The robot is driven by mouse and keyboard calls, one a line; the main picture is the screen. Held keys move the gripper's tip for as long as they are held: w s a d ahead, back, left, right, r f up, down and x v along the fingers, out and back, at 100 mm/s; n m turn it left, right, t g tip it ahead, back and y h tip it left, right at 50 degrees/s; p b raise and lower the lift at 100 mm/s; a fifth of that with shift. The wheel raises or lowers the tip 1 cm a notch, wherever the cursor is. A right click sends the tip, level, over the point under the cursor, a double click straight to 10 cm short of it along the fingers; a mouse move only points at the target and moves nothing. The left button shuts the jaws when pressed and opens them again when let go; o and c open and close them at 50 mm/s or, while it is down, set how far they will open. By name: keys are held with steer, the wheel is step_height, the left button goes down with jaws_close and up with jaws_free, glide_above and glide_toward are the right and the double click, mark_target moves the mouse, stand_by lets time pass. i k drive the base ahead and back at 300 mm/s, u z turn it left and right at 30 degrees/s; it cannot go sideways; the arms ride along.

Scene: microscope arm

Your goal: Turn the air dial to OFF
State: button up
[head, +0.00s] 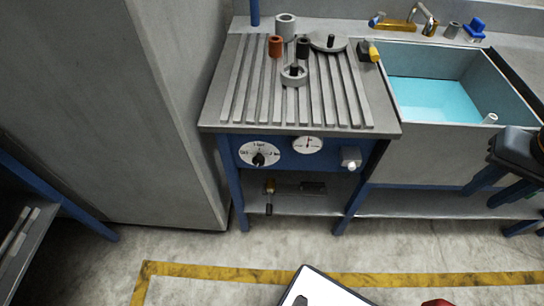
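The air dial (259,153) is a round white plate with a black knob on the blue front panel of the grooved bench. Small lettering shows around its rim, with OFF seemingly at the left and a bar marking at the top. The knob sits at the lower middle of the plate. Its pointer is too small to read with certainty. I cannot make out my gripper in the head view, and nothing touches the dial.
A white gauge (307,145) and a pale fitting (350,157) sit right of the dial. The grooved bench top (225,115) holds several cylinders. A sink (465,97) adjoins at right. A grey cabinet (170,110) stands left. Open floor (200,250) lies in front.

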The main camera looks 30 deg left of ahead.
mark_target(258, 161)
steer(key=u, duration=0.15)
steer(key=k, duration=1.55)
steer(key=u, duration=2)
steer(key=i, duration=0.5)
steer(key=z, duration=0.1)
